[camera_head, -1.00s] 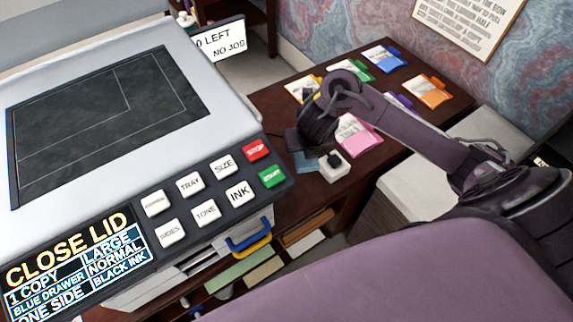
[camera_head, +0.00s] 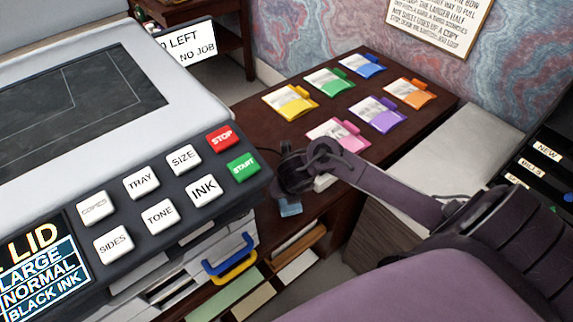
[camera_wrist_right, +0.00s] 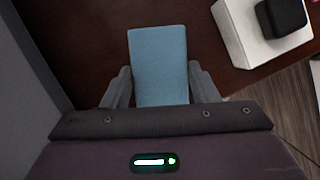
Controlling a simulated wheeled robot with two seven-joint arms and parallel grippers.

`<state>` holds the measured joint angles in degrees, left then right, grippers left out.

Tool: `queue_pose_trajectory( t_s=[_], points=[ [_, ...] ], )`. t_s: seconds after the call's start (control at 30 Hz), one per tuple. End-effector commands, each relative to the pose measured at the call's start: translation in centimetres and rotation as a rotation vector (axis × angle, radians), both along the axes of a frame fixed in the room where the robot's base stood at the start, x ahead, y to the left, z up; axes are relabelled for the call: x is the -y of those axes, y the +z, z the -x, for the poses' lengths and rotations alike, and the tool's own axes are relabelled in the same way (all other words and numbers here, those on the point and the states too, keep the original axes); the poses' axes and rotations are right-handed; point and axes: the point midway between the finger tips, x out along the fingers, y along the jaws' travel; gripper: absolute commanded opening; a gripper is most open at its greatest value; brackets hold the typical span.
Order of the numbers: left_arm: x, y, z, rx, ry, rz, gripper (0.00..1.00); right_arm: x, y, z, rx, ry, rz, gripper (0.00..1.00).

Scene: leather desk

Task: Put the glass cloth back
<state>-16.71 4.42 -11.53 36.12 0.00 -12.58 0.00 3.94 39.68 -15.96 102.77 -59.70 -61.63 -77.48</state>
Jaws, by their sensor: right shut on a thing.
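The glass cloth is a small light-blue folded piece (camera_wrist_right: 158,62). In the right wrist view it sits between the two fingers of my right gripper (camera_wrist_right: 160,88), which is shut on it. In the head view a blue end of it (camera_head: 291,208) shows below the dark gripper (camera_head: 289,193), near the front edge of the dark wooden desk (camera_head: 262,128). How high it is above the desk is hard to tell. My left gripper is not in view.
A white block with a black top (camera_wrist_right: 262,32) stands right of the cloth, mostly hidden behind my arm in the head view. Several coloured cards, including a pink one (camera_head: 338,134), lie on the desk. A copier with a button panel (camera_head: 160,190) stands at left.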

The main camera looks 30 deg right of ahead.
Motion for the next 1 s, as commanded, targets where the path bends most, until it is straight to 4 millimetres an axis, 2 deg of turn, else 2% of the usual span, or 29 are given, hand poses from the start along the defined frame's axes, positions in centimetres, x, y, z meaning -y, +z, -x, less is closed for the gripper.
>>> queue_pose_trajectory(
  t_s=[0.03, 0.13, 0.5, 0.53, 0.67, 1.0],
  points=[
    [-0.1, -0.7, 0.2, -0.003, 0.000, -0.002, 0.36, 0.0, -1.2, 0.1, -0.002, 0.000, 0.000, 0.36],
    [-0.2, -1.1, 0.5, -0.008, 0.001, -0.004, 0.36, 0.0, -2.2, 0.0, -0.001, 0.000, 0.000, 0.36],
    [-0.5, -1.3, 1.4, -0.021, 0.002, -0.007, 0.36, 0.0, -2.5, 0.0, 0.000, 0.001, -0.001, 0.36],
    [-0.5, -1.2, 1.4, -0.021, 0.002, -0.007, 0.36, 0.0, -2.5, 0.0, 0.000, 0.001, -0.001, 0.56],
    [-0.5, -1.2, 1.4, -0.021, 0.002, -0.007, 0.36, 0.0, -2.4, 0.0, 0.000, 0.000, -0.001, 0.73],
    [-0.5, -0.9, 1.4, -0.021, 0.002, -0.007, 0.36, -0.1, -2.1, 0.0, 0.001, 0.001, -0.002, 0.76]
  ],
)
